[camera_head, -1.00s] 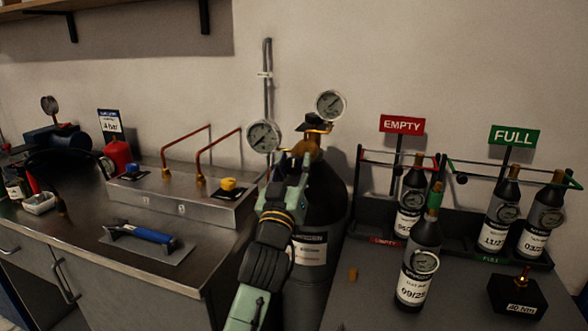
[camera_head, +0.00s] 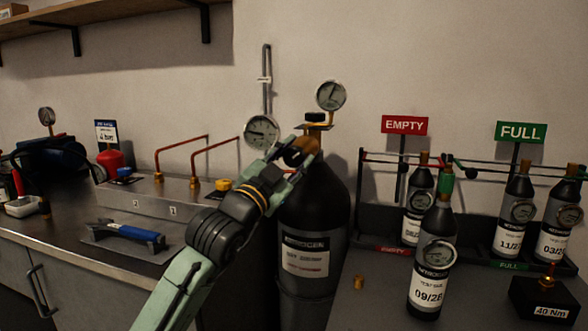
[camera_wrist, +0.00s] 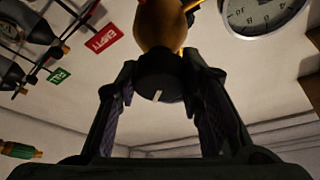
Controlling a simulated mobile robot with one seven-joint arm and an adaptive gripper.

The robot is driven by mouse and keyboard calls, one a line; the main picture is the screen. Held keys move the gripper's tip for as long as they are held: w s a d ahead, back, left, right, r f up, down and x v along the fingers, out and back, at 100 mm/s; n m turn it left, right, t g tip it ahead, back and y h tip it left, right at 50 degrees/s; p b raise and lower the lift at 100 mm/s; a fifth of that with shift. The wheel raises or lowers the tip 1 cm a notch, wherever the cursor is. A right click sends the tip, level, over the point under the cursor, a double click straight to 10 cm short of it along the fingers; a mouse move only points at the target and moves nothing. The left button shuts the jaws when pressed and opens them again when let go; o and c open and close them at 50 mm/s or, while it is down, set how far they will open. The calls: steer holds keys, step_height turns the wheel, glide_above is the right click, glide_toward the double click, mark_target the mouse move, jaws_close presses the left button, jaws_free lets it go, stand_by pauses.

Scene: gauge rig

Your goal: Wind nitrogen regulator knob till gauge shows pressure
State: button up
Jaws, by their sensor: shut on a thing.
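The black nitrogen cylinder (camera_head: 312,205) stands upright at the counter's end, with a brass regulator (camera_head: 316,127) on top. Two round white-faced gauges sit on the regulator: the left gauge (camera_head: 262,132) and the upper right gauge (camera_head: 331,95). The left gauge's dark needle lies roughly level; its figures are too small to read. My gripper (camera_head: 302,152) is at the regulator's front, shut on the black knob. In the wrist view the knob (camera_wrist: 160,84), with a white mark, sits between my fingers under the brass body (camera_wrist: 162,25). Part of a gauge (camera_wrist: 262,14) shows there too.
Left is a metal counter with a blue-handled tool (camera_head: 128,233) and a steel box with copper pipes (camera_head: 172,205). Right, a dark bench holds several small bottles under an EMPTY sign (camera_head: 404,125) and a FULL sign (camera_head: 520,132), and a 40 Nm block (camera_head: 535,298).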

steer(key=shift+m+g+h+b, duration=0.35)
steer(key=shift+m+g, duration=0.15)
steer(key=shift+m, duration=0.6)
steer(key=o, duration=1.2)
steer(key=shift+c, duration=0.2)
steer(key=v, duration=1.2)
